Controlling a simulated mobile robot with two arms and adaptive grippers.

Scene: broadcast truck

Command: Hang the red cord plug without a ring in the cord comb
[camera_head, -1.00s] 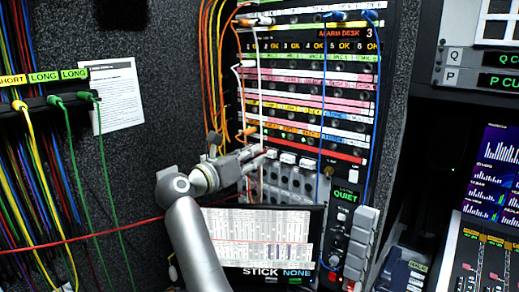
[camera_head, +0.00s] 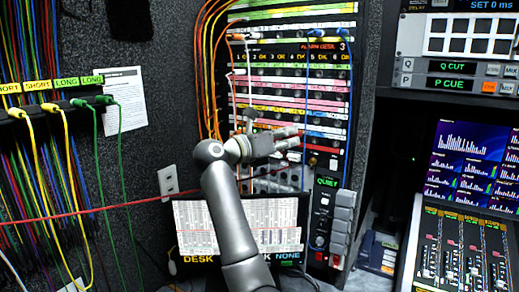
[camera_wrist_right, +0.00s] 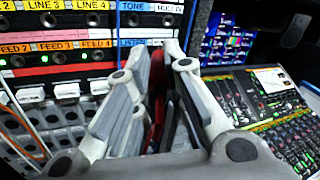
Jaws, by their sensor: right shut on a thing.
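My right gripper (camera_head: 298,139) is in front of the patch panel (camera_head: 290,85), near its lower rows. In the right wrist view its fingers (camera_wrist_right: 157,75) are shut on a red plug (camera_wrist_right: 157,88), mostly hidden between them. The cord comb (camera_head: 63,105) is a dark bar on the left wall, under yellow and green labels reading SHORT and LONG. Yellow plugs (camera_head: 48,108) and green plugs (camera_head: 104,100) hang in it with their cords downward. A red cord (camera_head: 100,209) crosses the left of the head view and passes behind my right arm. My left gripper is not in view.
Orange and yellow cords (camera_head: 203,70) loop at the panel's left side; blue cords hang at its right. A mixing console (camera_head: 455,250) is at the right. Many coloured cords hang below the comb.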

